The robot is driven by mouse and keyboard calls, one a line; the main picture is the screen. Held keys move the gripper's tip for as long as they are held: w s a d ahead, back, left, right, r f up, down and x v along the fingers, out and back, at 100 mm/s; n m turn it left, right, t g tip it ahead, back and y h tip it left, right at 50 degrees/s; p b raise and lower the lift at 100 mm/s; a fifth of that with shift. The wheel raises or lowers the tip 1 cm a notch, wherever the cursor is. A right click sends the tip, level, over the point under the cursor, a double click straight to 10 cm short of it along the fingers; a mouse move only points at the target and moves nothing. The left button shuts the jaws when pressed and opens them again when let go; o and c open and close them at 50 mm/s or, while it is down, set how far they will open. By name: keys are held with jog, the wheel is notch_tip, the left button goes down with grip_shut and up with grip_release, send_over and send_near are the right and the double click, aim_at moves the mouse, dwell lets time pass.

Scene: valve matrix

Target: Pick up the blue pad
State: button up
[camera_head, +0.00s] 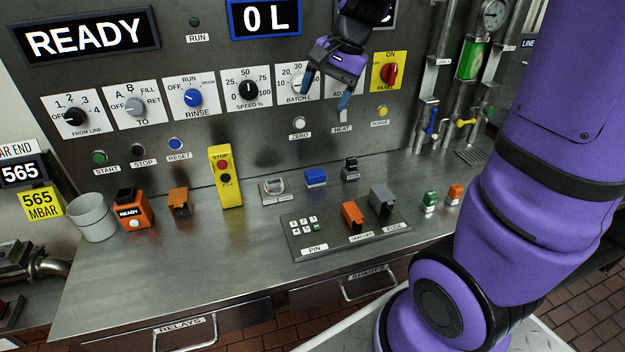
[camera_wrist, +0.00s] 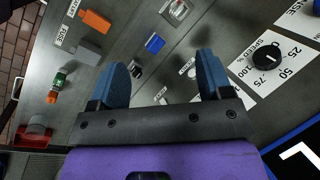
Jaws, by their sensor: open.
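The blue pad (camera_head: 315,178) is a small blue block on the steel counter, near the panel, between a clear-topped grey item and a black-topped item. It also shows in the wrist view (camera_wrist: 154,44), beyond and between my fingertips. My gripper (camera_head: 326,92) is open and empty, with blue fingers. It is in front of the upright panel near the dials, well above the counter and apart from the pad. In the wrist view both fingers of my gripper (camera_wrist: 162,62) are spread with nothing between them. No part of the pad appears hidden.
The clear-topped item (camera_head: 273,188) stands left of the pad, and the black-topped item (camera_head: 350,168) right. A yellow stop box (camera_head: 225,177) is further left. A keypad plate (camera_head: 345,240) with orange and grey blocks lies in front. The counter's front left is clear.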

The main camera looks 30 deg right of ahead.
jog(key=w+d+f+m, duration=0.55)
jog(key=w+f, duration=0.25)
jog(key=f, duration=0.2)
jog(key=m+g+y, duration=0.1)
jog(key=m, duration=0.4)
send_near(317, 172)
jog(key=x, duration=0.3)
jog(key=d+x, duration=0.1)
jog(key=x, duration=0.1)
jog(key=shift+w+a+f, duration=0.1)
jog(key=shift+w+f, duration=0.25)
jog(key=shift+f, duration=0.15)
jog(key=shift+s+a+x, duration=0.1)
jog(key=shift+a+x, duration=0.05)
jog(key=shift+x, duration=0.8)
jog(key=shift+s+a+x, duration=0.1)
jog(key=shift+a+x, duration=0.1)
jog(key=shift+x, duration=0.7)
jog(key=shift+s+a+x, duration=0.1)
jog(key=shift+a+x, duration=0.05)
jog(key=shift+x, duration=0.8)
jog(key=shift+r, duration=0.2)
jog(key=c, duration=1)
